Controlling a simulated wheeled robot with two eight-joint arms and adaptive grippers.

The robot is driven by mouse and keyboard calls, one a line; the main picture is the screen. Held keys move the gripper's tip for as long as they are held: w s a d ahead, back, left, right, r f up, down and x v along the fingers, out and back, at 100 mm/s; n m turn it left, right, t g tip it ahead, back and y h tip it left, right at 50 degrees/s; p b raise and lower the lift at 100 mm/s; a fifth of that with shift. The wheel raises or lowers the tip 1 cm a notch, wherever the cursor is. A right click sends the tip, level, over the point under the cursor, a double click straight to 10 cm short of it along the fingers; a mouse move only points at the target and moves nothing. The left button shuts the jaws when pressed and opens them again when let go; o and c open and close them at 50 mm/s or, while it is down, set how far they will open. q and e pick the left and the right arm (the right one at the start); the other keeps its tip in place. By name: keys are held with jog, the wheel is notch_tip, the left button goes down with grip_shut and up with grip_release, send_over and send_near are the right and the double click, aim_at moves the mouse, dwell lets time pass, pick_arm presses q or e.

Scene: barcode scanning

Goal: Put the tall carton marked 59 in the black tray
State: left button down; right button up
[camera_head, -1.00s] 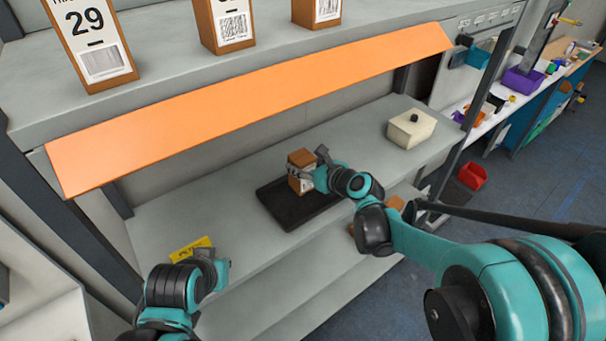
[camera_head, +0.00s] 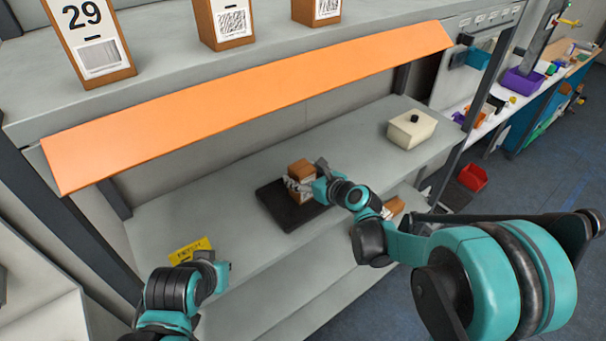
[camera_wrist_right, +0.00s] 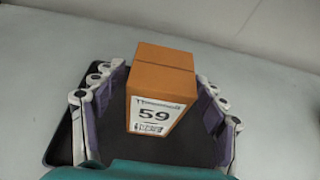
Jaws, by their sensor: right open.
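The tall carton marked 59 (camera_wrist_right: 157,88) is orange-brown with a white label, and it stands on the black tray (camera_wrist_right: 62,140) in the right wrist view. The same carton (camera_head: 301,168) shows in the head view on the tray (camera_head: 283,212), partly hidden by my right gripper (camera_head: 305,187). In the right wrist view my right gripper (camera_wrist_right: 160,107) is open, with one finger on each side of the carton and gaps between the fingers and its sides. My left gripper (camera_head: 212,270) is at the lower left, near the shelf's front edge; its fingers cannot be made out.
A cream box with a black knob (camera_head: 411,129) stands at the right of the shelf. A yellow label (camera_head: 190,251) lies at the left. An orange panel (camera_head: 250,105) overhangs the shelf. More cartons, one marked 29 (camera_head: 92,40), stand on the upper shelf. Another brown carton (camera_head: 392,207) shows lower down.

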jog(key=shift+r, duration=0.2)
jog(key=p+v, duration=0.2)
jog(key=v, duration=1)
pick_arm(q)
jog(key=shift+r, duration=0.7)
pick_arm(e)
jog(key=s+d+f+n+g+h, duration=0.2)
jog(key=s+d+n+h, duration=0.2)
jog(key=s+n, duration=0.5)
jog(key=s+d+f+n+g+h, duration=0.2)
jog(key=s+d+n+h, duration=0.2)
jog(key=n, duration=1.5)
jog(key=shift+s+d+n, duration=0.4)
jog(key=shift+s+d, duration=1.2)
jog(key=shift+s, duration=1.65)
